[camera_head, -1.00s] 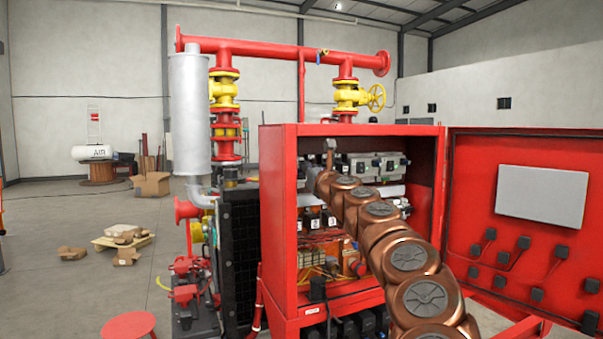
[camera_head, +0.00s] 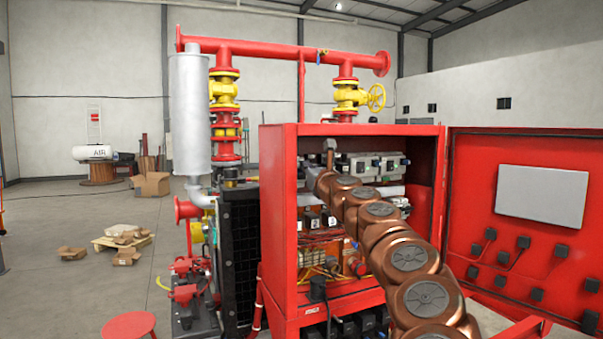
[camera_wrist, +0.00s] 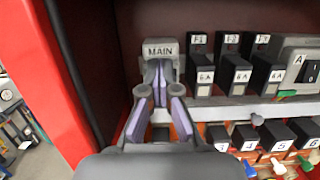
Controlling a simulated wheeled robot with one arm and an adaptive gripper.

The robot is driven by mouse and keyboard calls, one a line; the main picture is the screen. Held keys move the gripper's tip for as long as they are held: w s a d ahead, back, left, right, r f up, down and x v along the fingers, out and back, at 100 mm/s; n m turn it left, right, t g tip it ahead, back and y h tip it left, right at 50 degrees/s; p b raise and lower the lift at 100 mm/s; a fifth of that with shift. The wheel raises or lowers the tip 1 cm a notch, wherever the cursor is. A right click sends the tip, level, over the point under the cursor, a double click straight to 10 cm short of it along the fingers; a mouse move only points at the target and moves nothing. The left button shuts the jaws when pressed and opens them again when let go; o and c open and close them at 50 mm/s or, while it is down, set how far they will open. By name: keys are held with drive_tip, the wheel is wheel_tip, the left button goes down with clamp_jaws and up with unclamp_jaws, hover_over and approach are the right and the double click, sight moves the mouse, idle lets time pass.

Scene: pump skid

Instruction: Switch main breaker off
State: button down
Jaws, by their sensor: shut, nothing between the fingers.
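The main breaker (camera_wrist: 160,49), a grey block with a "MAIN" label, is at the upper middle of the wrist view. My gripper (camera_wrist: 158,85) is right in front of it, its purple-padded fingers drawn together at the tips with nothing held. The fingertips overlap the lower part of the breaker, so its lever is hidden and its position cannot be told. Whether the tips touch it is also unclear. In the head view, my copper arm reaches into the open red cabinet (camera_head: 279,225), and the gripper and the breaker cannot be made out there.
Black breakers (camera_wrist: 205,75) stand in a row right of the main breaker. Numbered black blocks (camera_wrist: 245,137) lie below. The cabinet's red side wall (camera_wrist: 65,75) is close on the left. The open red door (camera_head: 475,200) stands on the right in the head view.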

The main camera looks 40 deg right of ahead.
drive_tip(key=shift+a+f+b, duration=0.15)
drive_tip(key=shift+f+b, duration=0.55)
drive_tip(key=shift+f, duration=0.75)
drive_tip(key=shift+s, duration=0.25)
drive_tip(key=r+p+v, duration=0.1)
drive_tip(key=p+v, duration=0.1)
drive_tip(key=v, duration=0.4)
drive_tip(key=shift+s+r, duration=0.15)
drive_tip(key=shift+r, duration=0.2)
idle(0.3)
